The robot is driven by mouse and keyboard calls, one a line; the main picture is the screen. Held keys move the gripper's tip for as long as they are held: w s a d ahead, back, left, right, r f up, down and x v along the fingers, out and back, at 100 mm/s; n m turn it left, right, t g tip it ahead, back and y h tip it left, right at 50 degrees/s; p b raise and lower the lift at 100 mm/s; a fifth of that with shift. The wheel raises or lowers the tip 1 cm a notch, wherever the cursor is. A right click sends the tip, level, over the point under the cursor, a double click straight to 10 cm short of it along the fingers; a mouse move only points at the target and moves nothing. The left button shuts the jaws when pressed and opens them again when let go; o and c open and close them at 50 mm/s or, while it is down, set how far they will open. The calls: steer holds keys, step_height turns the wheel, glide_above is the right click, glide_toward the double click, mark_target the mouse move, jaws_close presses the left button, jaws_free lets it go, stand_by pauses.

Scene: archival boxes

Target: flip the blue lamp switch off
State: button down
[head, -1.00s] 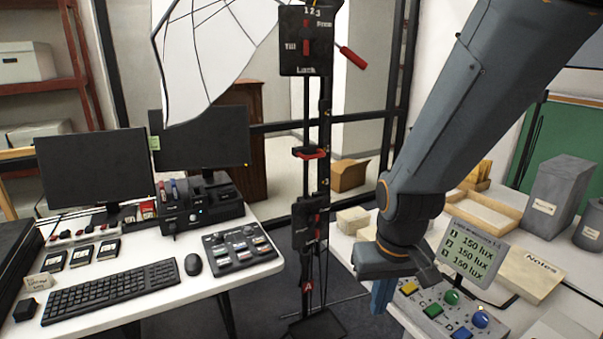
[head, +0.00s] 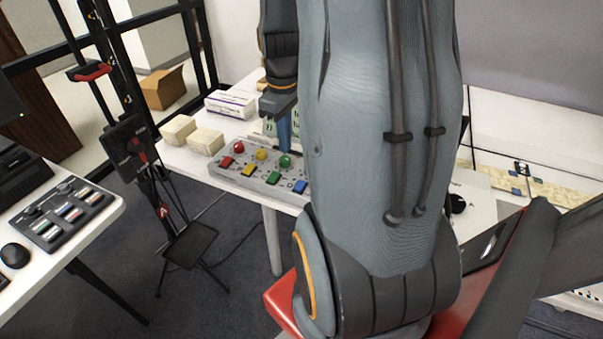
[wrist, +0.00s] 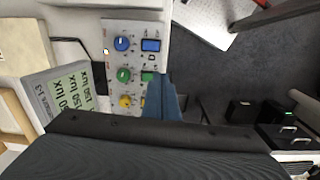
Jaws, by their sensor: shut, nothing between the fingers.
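The blue switch (head: 300,187) is at the right end of the visible part of the grey control panel (head: 235,175). In the wrist view the blue switch (wrist: 151,45) lies beside the blue knob (wrist: 122,43), and a small light (wrist: 106,51) glows near that knob. My gripper (wrist: 160,82) is shut and empty, pointing down over the panel next to the green switch (wrist: 147,76), which it partly covers. It also shows in the head view (head: 284,148), above the green knob (head: 285,162). My arm hides the blue knob in the head view.
Red (head: 226,161), yellow (head: 248,169) and green (head: 273,178) switches line the panel. Small boxes (head: 207,141) sit left of the panel. A black stand (head: 128,145) rises from the floor.

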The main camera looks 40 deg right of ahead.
steer(key=n, duration=0.1)
glide_above(302, 182)
steer(key=shift+f, duration=0.25)
step_height(302, 182, down, 13)
steer(key=p, duration=0.3)
steer(key=shift+a+f+p, duration=0.1)
steer(key=shift+f+p, duration=0.1)
steer(key=shift+p, duration=0.15)
steer(key=shift+f, duration=0.35)
steer(key=shift+f, duration=0.25)
steer(key=shift+r, duration=0.1)
